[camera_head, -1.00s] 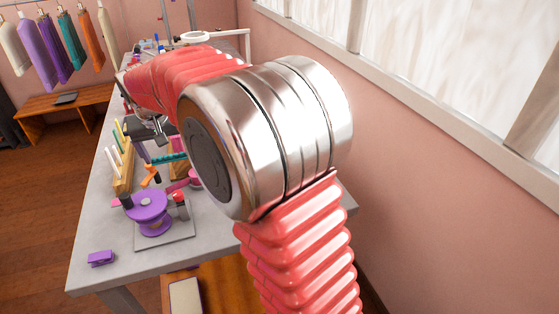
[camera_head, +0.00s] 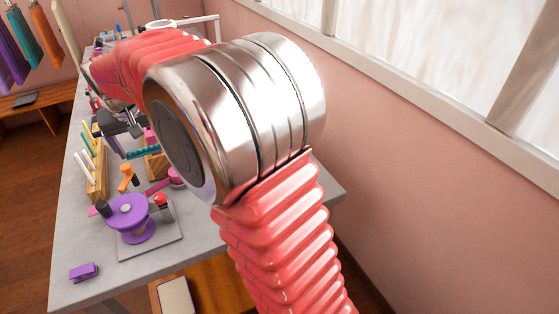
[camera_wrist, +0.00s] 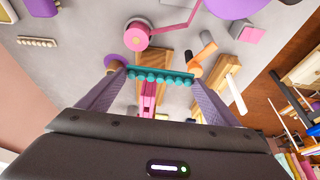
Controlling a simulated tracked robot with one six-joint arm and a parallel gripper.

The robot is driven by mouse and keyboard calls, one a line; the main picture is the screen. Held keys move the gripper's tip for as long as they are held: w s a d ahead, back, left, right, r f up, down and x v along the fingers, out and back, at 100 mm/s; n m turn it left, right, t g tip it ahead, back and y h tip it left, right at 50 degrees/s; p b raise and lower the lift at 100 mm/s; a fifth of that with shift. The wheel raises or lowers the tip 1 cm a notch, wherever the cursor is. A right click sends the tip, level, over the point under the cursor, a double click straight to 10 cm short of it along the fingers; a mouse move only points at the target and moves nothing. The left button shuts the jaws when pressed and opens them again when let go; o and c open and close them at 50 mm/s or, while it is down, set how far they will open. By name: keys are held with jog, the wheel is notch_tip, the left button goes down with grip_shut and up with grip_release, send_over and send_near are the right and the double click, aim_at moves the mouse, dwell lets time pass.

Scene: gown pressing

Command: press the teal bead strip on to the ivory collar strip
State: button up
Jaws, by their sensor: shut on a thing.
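The teal bead strip (camera_wrist: 160,76) shows in the wrist view, spanning the gap between the fingertips of my gripper (camera_wrist: 157,69), with its row of beads visible. My gripper is shut on it, and the strip is clear of the collar strip. In the head view the teal strip (camera_head: 143,152) is small, above the grey table. A short ivory strip with a row of bumps (camera_wrist: 37,42) lies on the table at upper left of the wrist view, apart from my gripper; it looks like the collar strip. I cannot make it out in the head view, where my arm covers much of the table.
A purple round device (camera_head: 130,218) stands on a grey plate at the table's front. A wooden peg rack (camera_head: 97,180) stands at the left edge. A pink round piece (camera_wrist: 136,37) and an orange-and-black tool (camera_wrist: 203,58) lie near the strip. A small purple block (camera_head: 84,272) sits at the front corner.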

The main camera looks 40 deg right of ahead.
jog(key=s+d+f, duration=0.3)
jog(key=s+d, duration=0.9)
jog(key=d, duration=0.1)
jog(key=s+d+f, duration=0.3)
jog(key=s+d, duration=0.9)
jog(key=d, duration=0.1)
jog(key=shift+s, duration=0.25)
jog(key=shift+f, duration=2.85)
jog(key=shift+f, duration=0.6)
jog(key=shift+r, duration=0.1)
jog(key=o, duration=0.9)
jog(key=shift+r, duration=0.15)
